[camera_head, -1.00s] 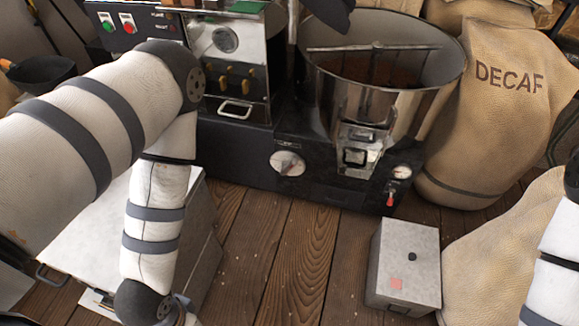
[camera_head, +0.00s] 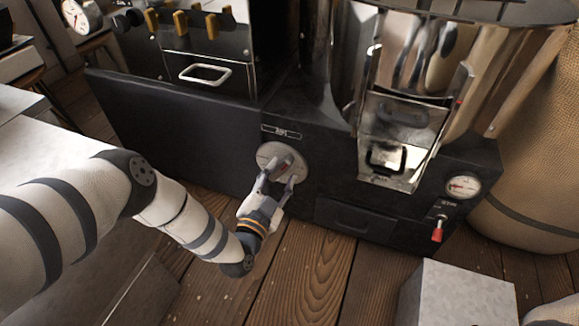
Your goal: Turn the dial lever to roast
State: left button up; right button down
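The round pale dial (camera_head: 268,152) is on the dark front panel of the roaster, below a small label plate (camera_head: 281,131) too small to read. My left gripper (camera_head: 279,178) is right at the dial, reaching up to it from below. Its two fingers look spread apart in front of the dial's face. The dial lever is largely hidden by the fingers, so I cannot tell its exact angle or whether the fingers touch it. My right gripper is out of view.
A metal chute (camera_head: 398,140) juts out right of the dial. A gauge (camera_head: 463,186) and a red-tipped lever (camera_head: 438,232) are farther right. A grey box (camera_head: 458,295) stands at the lower right, and a burlap sack (camera_head: 540,150) at the right edge. Wooden floor lies below.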

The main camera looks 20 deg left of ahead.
aim_at(286, 166)
pick_arm(q)
jog(key=w, duration=0.1)
jog(key=w+b, duration=0.1)
jog(key=w, duration=0.2)
jog(key=shift+w+d+f+b, duration=0.1)
jog(key=shift+w+f+b, duration=0.15)
jog(key=shift+w+b, duration=0.15)
jog(key=shift+w+r, duration=0.15)
jog(key=shift+w, duration=0.2)
grip_shut()
